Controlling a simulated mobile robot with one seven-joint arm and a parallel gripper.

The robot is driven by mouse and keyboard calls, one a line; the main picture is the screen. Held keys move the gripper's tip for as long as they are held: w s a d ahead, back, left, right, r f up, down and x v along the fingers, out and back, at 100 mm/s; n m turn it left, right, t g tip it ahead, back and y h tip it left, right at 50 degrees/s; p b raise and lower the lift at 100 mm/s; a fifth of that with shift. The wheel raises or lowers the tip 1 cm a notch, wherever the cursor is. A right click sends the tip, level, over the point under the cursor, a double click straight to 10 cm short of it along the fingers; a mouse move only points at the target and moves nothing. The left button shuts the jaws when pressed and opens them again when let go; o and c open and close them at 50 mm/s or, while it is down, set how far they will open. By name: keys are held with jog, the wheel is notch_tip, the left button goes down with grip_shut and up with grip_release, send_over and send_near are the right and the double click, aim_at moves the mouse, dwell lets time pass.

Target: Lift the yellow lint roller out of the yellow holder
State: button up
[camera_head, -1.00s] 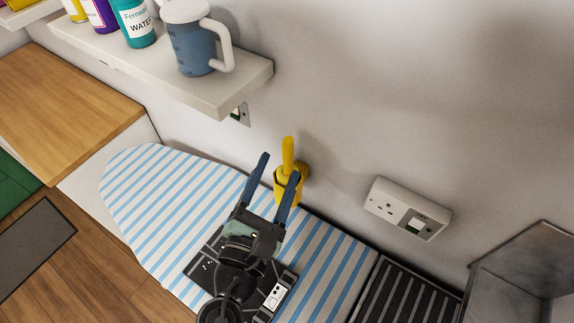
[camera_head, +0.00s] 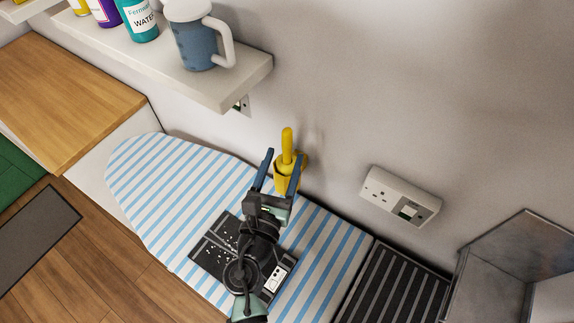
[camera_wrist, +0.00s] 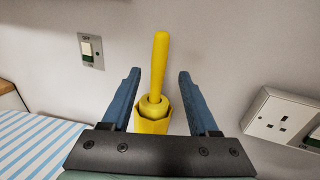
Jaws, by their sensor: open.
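The yellow lint roller (camera_head: 287,143) stands upright in the yellow holder (camera_head: 280,182) by the wall, its handle sticking up out of the holder. In the wrist view the roller handle (camera_wrist: 160,62) rises between my fingers, and the holder (camera_wrist: 152,126) shows behind and below them. My gripper (camera_head: 283,156) is open, with its blue fingers on either side of the roller. In the wrist view the fingers of my gripper (camera_wrist: 159,74) are apart from the handle, with clear gaps on both sides. The roller's lower part is hidden inside the holder.
A striped ironing board (camera_head: 170,190) lies below. A shelf (camera_head: 160,68) with a blue jug (camera_head: 198,45) and bottles is at the upper left. A wall socket (camera_head: 400,195) is to the right, and a switch (camera_wrist: 90,50) to the left. The wall is close behind the holder.

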aim_at(286, 150)
jog(key=x, duration=0.4)
jog(key=shift+w+r, duration=0.1)
jog(key=shift+w, duration=0.1)
grip_shut()
dwell(1.2)
